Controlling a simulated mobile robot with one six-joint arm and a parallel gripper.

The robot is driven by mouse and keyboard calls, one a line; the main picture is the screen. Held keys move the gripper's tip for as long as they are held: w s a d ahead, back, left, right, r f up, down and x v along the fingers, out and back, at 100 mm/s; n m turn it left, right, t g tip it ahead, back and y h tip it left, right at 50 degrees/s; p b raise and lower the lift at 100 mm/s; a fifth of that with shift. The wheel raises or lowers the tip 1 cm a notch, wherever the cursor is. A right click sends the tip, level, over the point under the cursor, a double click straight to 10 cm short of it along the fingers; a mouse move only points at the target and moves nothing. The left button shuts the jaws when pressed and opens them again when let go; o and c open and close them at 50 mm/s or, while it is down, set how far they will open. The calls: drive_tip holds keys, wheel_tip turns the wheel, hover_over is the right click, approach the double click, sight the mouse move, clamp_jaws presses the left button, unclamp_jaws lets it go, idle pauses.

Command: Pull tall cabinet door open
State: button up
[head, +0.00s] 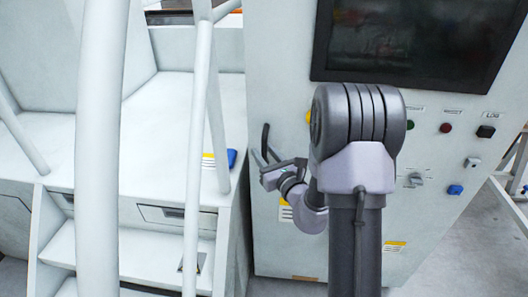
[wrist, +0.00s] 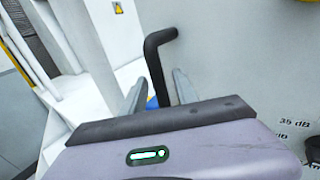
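The tall cabinet (head: 277,75) is pale grey-white, with its door front facing me and looking closed in the head view. A black bent handle (head: 265,140) stands out near its left edge. In the wrist view the handle (wrist: 156,62) runs down into the gap between my two fingers. My gripper (head: 266,164) is at the handle's lower part in the head view. Its fingers (wrist: 158,92) are apart, with space visible beside the handle. I cannot tell whether either finger touches it. The handle's lower end is hidden behind the gripper body.
The cabinet carries a dark screen (head: 408,42) and several knobs and buttons (head: 445,128). White steps (head: 150,215) and white railings (head: 198,130) stand close on the left. A blue object (head: 231,158) sits beside the handle. Grey floor (head: 475,235) is open at the right.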

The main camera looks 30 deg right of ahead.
clamp_jaws()
idle(1.2)
